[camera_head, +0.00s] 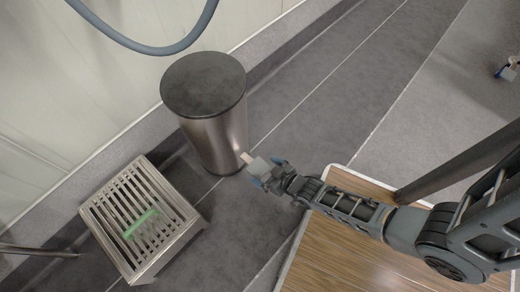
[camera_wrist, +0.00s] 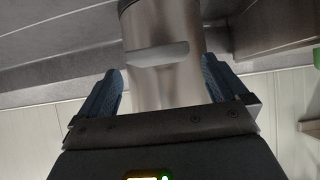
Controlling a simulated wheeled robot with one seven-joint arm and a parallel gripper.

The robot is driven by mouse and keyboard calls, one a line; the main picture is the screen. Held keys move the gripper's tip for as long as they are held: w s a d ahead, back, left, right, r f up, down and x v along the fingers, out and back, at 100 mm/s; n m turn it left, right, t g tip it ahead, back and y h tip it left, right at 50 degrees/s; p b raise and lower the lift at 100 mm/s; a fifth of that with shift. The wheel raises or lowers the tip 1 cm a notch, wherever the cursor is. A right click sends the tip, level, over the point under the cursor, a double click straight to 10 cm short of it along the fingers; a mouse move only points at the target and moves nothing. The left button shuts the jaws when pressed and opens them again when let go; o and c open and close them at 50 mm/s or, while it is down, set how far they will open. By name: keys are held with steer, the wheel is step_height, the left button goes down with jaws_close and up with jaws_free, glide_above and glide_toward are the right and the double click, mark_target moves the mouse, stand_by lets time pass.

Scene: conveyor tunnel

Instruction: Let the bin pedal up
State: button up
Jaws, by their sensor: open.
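The metal bin (camera_head: 210,138) stands upright on the floor, and its dark round lid (camera_head: 204,84) lies flat and closed on top. The pale bin pedal (camera_head: 246,157) sticks out low at the bin's side. In the wrist view the pedal (camera_wrist: 158,54) is a flat light shape in front of the bin body (camera_wrist: 165,25). My gripper (camera_head: 264,173) is low beside the bin, at the pedal. Its two blue fingers (camera_wrist: 162,70) are apart, one on each side of the pedal in that view. I cannot tell whether they touch it.
A slatted metal stool (camera_head: 118,192) with a green item (camera_head: 140,224) on it stands left of the bin. A wood-topped surface (camera_head: 345,250) lies under my arm. A grey hose (camera_head: 150,48) hangs above the bin. Grey floor (camera_head: 310,105) is clear at the back right.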

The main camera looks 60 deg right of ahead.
steer(key=shift+p+v, duration=0.35)
steer(key=shift+v, duration=1.1)
steer(key=s+a+r+n+t+y, duration=0.1)
steer(key=s+a+r, duration=0.25)
steer(key=r, duration=0.45)
steer(key=s+a+r+n+t, duration=0.15)
steer(key=s+r, duration=0.25)
steer(key=r, duration=0.4)
steer(key=s+a+r+p, duration=0.1)
steer(key=r+p, duration=0.7)
steer(key=r, duration=0.9)
steer(key=s+a+r+t+y+p, duration=0.1)
steer(key=r+p, duration=0.7)
steer(key=r, duration=0.9)
steer(key=s+a+r+y+p, duration=0.1)
steer(key=r+p, duration=0.6)
steer(key=r, duration=1)
steer(key=s+a, duration=0.1)
steer(key=a, duration=0.1)
steer(key=shift+a+r+n+t+p, duration=0.15)
steer(key=shift+a+n+t+p, duration=0.2)
steer(key=shift+p, duration=0.05)
